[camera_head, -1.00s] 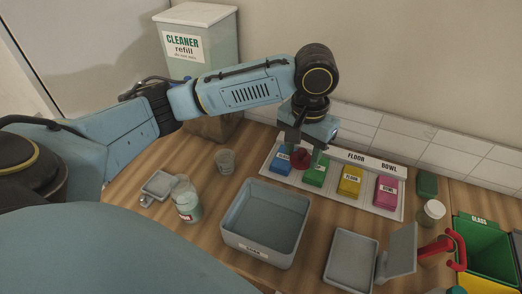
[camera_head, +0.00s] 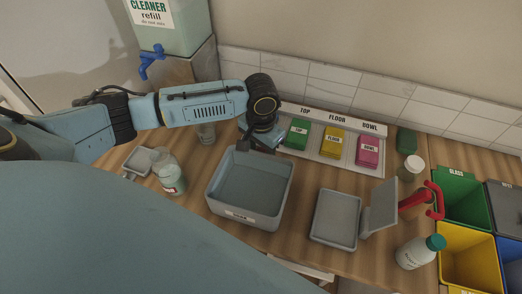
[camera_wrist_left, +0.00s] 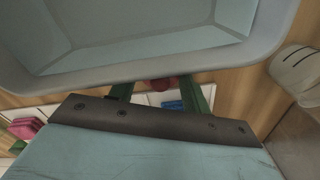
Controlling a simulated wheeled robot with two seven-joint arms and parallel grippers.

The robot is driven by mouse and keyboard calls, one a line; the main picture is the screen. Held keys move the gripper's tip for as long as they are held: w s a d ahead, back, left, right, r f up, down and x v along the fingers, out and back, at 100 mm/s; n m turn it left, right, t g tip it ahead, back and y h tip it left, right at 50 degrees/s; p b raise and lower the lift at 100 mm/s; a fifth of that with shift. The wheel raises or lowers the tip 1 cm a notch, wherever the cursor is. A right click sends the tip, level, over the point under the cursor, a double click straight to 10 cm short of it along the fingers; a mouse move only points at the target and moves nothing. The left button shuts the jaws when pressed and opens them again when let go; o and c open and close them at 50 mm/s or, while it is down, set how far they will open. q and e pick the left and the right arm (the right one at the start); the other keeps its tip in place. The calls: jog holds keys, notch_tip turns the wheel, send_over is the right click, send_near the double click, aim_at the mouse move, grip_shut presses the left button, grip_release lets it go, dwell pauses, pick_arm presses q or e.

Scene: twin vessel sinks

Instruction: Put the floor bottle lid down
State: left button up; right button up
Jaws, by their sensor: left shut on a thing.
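My left gripper (camera_head: 262,143) is over the back edge of the grey tub. In the left wrist view its two green fingers (camera_wrist_left: 158,95) are on either side of a dark red lid (camera_wrist_left: 158,84), and it is shut on it. The lid is partly hidden by the tub rim or gripper body and is not clear in the head view. A clear bottle (camera_head: 171,178) with a small label stands left of the tub; its label is too small to read. My right gripper is not in view.
The grey tub (camera_head: 214,206) is empty. Green (camera_head: 298,133), yellow (camera_head: 332,143) and pink (camera_head: 368,152) blocks lie on a labelled mat behind. A grey hinged tray (camera_head: 336,220), a teal-capped bottle (camera_head: 419,252) and colored bins (camera_head: 465,205) are at right.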

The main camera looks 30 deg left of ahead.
pick_arm(q)
jog(key=shift+f, duration=0.15)
jog(key=o, duration=0.9)
jog(key=shift+o, duration=0.2)
